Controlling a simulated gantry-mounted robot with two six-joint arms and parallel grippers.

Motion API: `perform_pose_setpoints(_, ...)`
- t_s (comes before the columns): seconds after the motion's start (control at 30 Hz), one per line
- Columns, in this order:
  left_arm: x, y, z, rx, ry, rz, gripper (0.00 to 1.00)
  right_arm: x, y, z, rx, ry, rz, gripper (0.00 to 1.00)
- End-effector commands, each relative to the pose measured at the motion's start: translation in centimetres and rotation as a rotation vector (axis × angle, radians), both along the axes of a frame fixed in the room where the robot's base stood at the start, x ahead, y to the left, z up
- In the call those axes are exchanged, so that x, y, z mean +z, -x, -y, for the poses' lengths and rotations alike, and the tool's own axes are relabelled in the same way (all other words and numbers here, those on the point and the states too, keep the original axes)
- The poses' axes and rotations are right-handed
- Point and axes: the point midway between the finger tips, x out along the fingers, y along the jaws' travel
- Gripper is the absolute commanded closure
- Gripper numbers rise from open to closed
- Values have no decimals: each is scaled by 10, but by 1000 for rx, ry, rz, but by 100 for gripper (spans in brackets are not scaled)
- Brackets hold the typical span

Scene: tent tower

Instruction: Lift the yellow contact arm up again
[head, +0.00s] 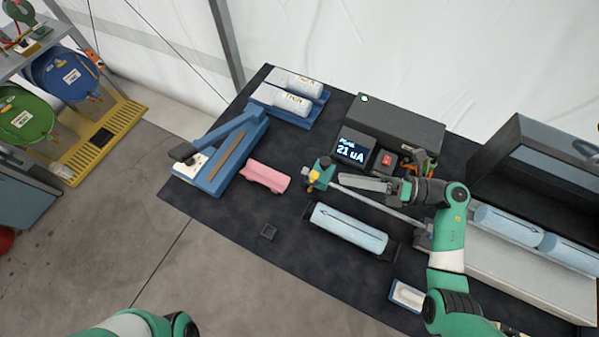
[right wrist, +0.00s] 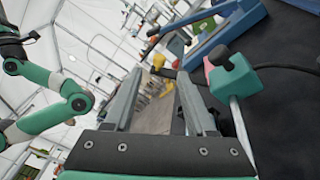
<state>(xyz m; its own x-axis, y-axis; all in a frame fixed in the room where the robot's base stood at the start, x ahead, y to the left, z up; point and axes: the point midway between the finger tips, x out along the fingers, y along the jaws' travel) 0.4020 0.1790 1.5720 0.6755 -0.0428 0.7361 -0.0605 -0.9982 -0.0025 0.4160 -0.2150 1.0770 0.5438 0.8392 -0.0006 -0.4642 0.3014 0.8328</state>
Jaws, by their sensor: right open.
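The yellow contact arm (head: 314,178) is a small yellow piece beside a green block (head: 324,163) at the left end of a grey rod. My right gripper (head: 345,183) is over the table just right of it, its fingers pointing left along the rod. In the right wrist view the two fingers (right wrist: 160,78) stand apart with nothing gripped. Yellow shows beyond their tips, and the green block (right wrist: 236,74) on its rod is outside the right-hand finger. I cannot tell how the yellow part is tilted. My left gripper is out of view; only part of that arm shows at the bottom left.
A blue cylinder in a black cradle (head: 348,228) lies in front of the rod. A meter reading 21 uA (head: 354,149) stands behind. A pink block (head: 265,177) and a blue lever device (head: 222,158) are to the left. The front-left dark mat is mostly clear.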

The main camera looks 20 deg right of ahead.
Motion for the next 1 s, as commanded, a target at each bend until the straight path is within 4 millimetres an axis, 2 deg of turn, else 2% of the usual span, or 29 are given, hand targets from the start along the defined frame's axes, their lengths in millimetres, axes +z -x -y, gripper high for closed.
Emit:
perform_pose_setpoints(0.17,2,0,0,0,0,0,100,1,-13,-23,7,0,0,44)
perform_pose_setpoints(0.4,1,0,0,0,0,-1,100,1,-43,-69,7,1,2,44)
perform_pose_setpoints(0.53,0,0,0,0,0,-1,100,0,-54,-86,5,0,1,44)
perform_pose_setpoints(0.7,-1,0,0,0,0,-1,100,1,-61,-96,3,1,2,44)
perform_pose_setpoints(0.9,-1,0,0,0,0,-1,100,1,-61,-96,1,1,2,44)
perform_pose_setpoints(0.93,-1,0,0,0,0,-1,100,1,-61,-96,1,1,2,46)
perform_pose_setpoints(1.0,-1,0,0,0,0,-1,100,1,-61,-96,1,1,2,59)
